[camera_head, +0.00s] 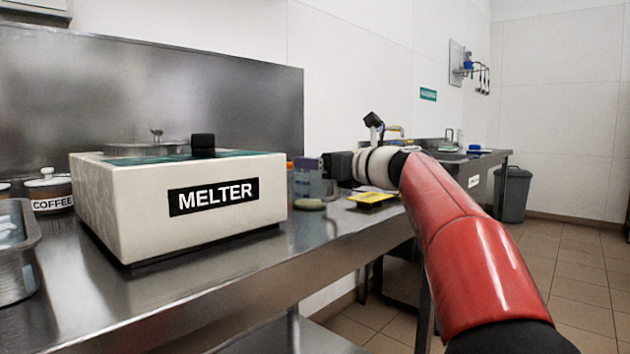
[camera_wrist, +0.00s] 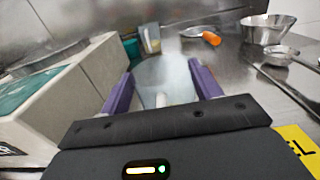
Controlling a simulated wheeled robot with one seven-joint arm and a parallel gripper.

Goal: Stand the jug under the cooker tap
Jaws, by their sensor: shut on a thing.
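A pale, translucent jug (camera_wrist: 162,72) is between the two purple fingers of my gripper (camera_wrist: 160,88) in the wrist view. The fingers are shut on it. In the head view the jug (camera_head: 313,186) is small and partly hidden by my gripper (camera_head: 309,163), just right of the melter, over the steel counter. I cannot tell whether its base touches the counter. No cooker or cooker tap can be made out for certain in either view.
A white box labelled MELTER (camera_head: 180,205) stands on the steel counter (camera_head: 230,275). A yellow label (camera_head: 371,199) lies right of the jug. In the wrist view, a metal bowl (camera_wrist: 268,28) and an orange-handled tool (camera_wrist: 211,38) are beyond. A bin (camera_head: 513,195) stands on the floor.

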